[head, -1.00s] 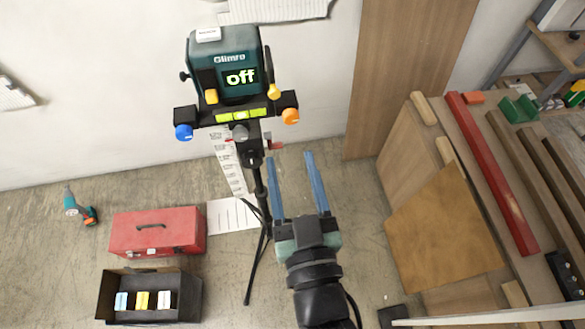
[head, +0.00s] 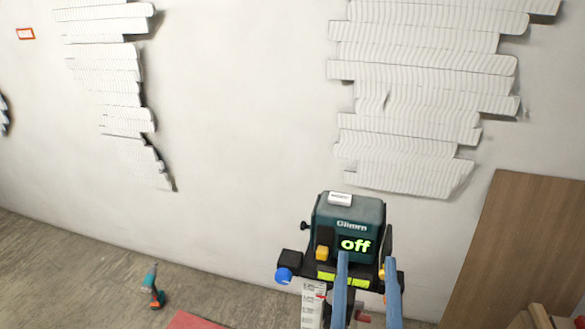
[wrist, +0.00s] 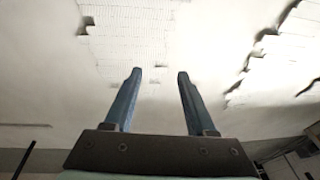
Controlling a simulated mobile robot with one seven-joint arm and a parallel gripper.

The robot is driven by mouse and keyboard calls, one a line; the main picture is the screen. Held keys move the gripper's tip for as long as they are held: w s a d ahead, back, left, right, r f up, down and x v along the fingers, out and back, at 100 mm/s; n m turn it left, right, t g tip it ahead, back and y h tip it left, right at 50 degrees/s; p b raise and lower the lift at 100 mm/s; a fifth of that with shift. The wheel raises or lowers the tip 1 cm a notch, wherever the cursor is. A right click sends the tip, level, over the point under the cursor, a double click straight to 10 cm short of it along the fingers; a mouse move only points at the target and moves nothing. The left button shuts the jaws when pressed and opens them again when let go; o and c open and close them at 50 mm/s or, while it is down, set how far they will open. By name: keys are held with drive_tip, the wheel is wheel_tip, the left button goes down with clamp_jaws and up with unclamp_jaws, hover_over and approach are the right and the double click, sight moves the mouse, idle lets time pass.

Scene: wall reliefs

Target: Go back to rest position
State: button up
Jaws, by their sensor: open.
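My gripper (head: 367,262) shows at the bottom of the head view, with its two blue fingers apart and nothing between them. In that view the fingers overlap the front of a dark teal device (head: 345,215) marked "Glimra", whose display reads "off". The wrist view shows the same two fingers (wrist: 155,75) spread and empty, pointing at the wall. The rest of my arm is out of the head view.
White layered wall reliefs hang at the left (head: 110,75) and right (head: 425,90). A wooden panel (head: 515,245) leans at the right. A teal and orange drill (head: 153,287) stands on the floor. A red box edge (head: 192,321) shows below.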

drive_tip(key=s+a+r+t+y, duration=0.1)
drive_tip(key=a+r+t, duration=0.1)
drive_tip(key=r, duration=0.8)
drive_tip(key=s+a+r+n+t+y, duration=0.1)
drive_tip(key=a+r+t, duration=0.2)
drive_tip(key=r, duration=0.8)
drive_tip(key=s+a+r+n+t+y+b, duration=0.1)
drive_tip(key=a+r, duration=0.3)
drive_tip(key=r, duration=0.7)
drive_tip(key=shift+r+t+y, duration=0.25)
drive_tip(key=shift+t+y, duration=0.05)
drive_tip(key=shift+t, duration=0.4)
drive_tip(key=shift+w+a, duration=0.1)
